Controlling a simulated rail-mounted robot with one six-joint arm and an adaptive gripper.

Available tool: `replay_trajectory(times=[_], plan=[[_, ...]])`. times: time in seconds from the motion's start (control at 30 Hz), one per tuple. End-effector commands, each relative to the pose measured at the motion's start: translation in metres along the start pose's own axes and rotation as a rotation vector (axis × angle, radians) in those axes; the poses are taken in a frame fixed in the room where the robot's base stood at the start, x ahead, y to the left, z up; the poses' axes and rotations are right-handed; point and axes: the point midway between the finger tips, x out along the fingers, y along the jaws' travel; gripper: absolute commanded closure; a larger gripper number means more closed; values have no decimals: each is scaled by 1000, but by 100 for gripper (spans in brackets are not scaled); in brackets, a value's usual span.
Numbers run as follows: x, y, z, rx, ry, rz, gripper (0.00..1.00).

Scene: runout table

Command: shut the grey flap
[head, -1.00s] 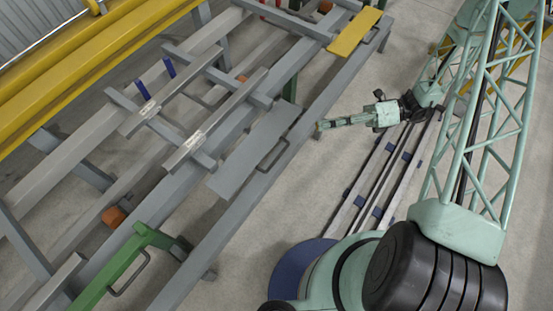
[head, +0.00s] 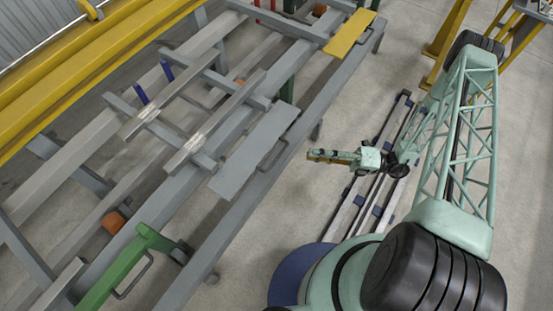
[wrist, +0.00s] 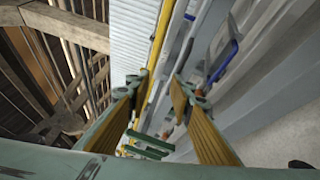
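The grey flap (head: 253,150) is a long flat plate on the near side of the runout table, with a bar handle (head: 273,157) on its right edge. I cannot tell from above how far it is tilted. My gripper (head: 310,155) is in the air to the right of the flap and handle, apart from both, pointing left towards the table. In the wrist view my gripper (wrist: 160,80) shows two yellow-padded fingers spread apart with nothing between them. I cannot pick out the flap for sure in the wrist view.
A yellow flap (head: 350,32) sits at the table's far end and a green flap (head: 118,272) with a handle at the near end. The grey outer rail (head: 236,215) runs along the table's near side. Bare floor (head: 265,225) lies right of it.

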Motion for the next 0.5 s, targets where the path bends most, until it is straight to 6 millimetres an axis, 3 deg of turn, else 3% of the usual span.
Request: replay_trajectory(times=[0.23, 0.5], plan=[[-1, -31, -18, 85, -75, 19, 79], [0, -45, -26, 128, -112, 29, 79]])
